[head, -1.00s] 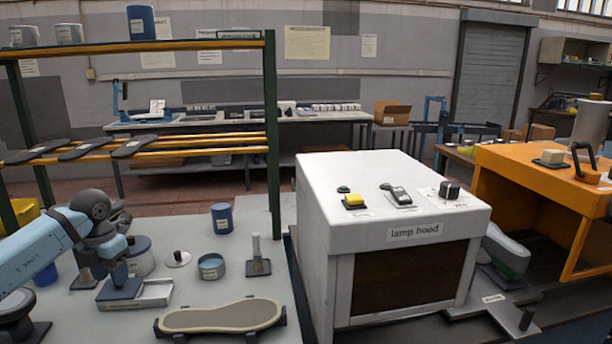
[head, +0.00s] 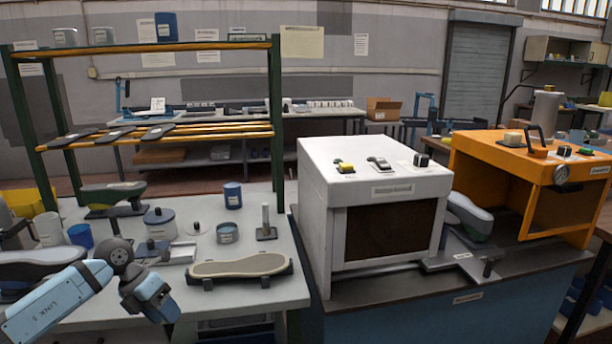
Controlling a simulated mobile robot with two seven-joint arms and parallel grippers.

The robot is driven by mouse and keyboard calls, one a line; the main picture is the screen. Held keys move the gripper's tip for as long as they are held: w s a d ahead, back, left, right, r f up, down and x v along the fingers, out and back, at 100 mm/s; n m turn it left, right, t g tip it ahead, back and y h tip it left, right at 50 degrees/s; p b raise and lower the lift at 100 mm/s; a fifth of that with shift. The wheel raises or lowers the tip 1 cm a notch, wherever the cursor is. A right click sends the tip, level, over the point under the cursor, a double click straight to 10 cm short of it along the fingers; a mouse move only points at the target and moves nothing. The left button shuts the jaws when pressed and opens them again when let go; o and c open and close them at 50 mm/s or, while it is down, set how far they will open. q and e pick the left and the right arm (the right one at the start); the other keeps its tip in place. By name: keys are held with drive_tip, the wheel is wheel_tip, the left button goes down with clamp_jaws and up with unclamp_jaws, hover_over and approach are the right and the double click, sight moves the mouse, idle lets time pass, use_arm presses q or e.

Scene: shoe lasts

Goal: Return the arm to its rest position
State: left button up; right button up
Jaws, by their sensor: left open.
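My left arm comes in from the lower left with a light blue link (head: 60,305) and a dark round wrist joint. My left gripper (head: 155,310) is open and hangs in front of the bench (head: 270,293), near its front edge. Nothing shows between its fingers, though the fingertips are small and dark. It is apart from the small metal tray (head: 182,252) behind it and from the sole on its stand (head: 238,265) to its right. My right gripper is not in view.
A lidded pot (head: 160,225), a blue can (head: 232,195), an open tin (head: 228,233) and a shoe last (head: 112,193) stand on the bench. The white lamp hood (head: 375,170) stands to the right, beside an orange machine (head: 530,165). A green-posted rack (head: 275,120) rises behind.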

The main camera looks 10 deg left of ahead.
use_arm(q)
drive_tip(key=s+d+f+n+t+h, duration=0.1)
drive_tip(key=s+d+n+t+h, duration=0.25)
drive_tip(key=d, duration=0.35)
drive_tip(key=s+d+f+n+t+h, duration=0.1)
drive_tip(key=s+d+n+t+h, duration=0.15)
drive_tip(key=d+h, duration=0.35)
drive_tip(key=s+d+n+t+h, duration=0.2)
drive_tip(key=s+d+n+h, duration=0.15)
drive_tip(key=d, duration=0.45)
drive_tip(key=s+a+f+n+t+y, duration=0.25)
drive_tip(key=s+f+n+y, duration=1.4)
drive_tip(key=n, duration=0.95)
wheel_tip(320, 180, up, 13)
drive_tip(key=s+h+p, duration=0.1)
drive_tip(key=p, duration=1.7)
drive_tip(key=shift+s+a+r, duration=0.15)
drive_tip(key=shift+s+a, duration=0.15)
drive_tip(key=shift+a, duration=0.1)
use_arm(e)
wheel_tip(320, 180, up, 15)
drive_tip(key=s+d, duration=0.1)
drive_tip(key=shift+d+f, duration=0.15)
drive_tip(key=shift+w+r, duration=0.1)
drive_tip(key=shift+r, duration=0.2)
